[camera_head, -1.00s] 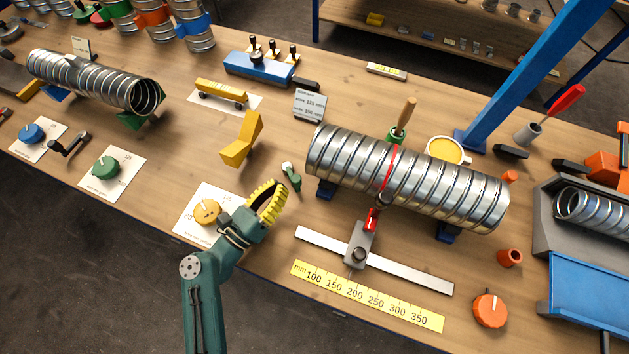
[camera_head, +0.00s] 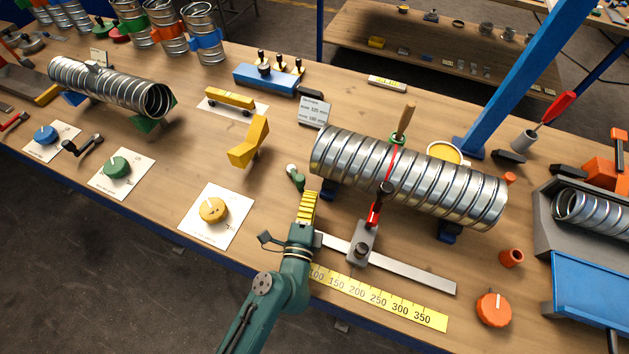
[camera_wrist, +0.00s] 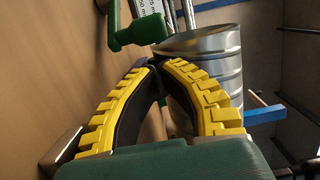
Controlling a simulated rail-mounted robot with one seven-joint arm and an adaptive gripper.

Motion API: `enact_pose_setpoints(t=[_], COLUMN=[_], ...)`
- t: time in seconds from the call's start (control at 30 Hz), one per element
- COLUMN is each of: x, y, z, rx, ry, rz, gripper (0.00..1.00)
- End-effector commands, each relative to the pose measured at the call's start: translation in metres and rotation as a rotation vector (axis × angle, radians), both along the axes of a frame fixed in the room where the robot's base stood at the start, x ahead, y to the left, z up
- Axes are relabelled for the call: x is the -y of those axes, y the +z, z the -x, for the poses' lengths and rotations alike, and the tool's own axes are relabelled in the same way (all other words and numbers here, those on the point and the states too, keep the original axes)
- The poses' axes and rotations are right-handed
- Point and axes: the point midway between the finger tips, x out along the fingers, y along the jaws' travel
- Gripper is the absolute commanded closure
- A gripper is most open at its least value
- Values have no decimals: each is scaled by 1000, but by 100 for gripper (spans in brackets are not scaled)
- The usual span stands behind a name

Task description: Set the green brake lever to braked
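A small green lever (camera_head: 297,180) with a pale round end (camera_head: 291,168) stands on the bench left of the large spiral duct. My gripper (camera_head: 309,196), with yellow ribbed fingers, is just below and right of it, apart from it in the head view. In the wrist view, a green part (camera_wrist: 137,28), apparently this lever, is beyond my fingertips (camera_wrist: 155,63). The fingers bow outward and their tips come together with nothing seen between them. Which setting the lever is at cannot be read.
The spiral duct (camera_head: 400,178) lies right of my gripper and also fills the wrist view's middle (camera_wrist: 205,48). A sliding gauge with a red-tipped lever (camera_head: 363,243) and a yellow ruler (camera_head: 378,299) lie in front. A yellow angled block (camera_head: 250,143) stands behind left; a yellow dial (camera_head: 213,210) is left.

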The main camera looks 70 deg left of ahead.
Motion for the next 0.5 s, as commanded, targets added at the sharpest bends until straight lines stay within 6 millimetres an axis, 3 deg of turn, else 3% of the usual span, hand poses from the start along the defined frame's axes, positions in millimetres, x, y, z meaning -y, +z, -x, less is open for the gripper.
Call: enact_pose_setpoints(t=[0.2,0.5], x=[-30,-36], y=[1,0], z=[-18,-22], rx=[-1,-2], ry=[0,-1], rz=[-1,-1], gripper=[100,100])
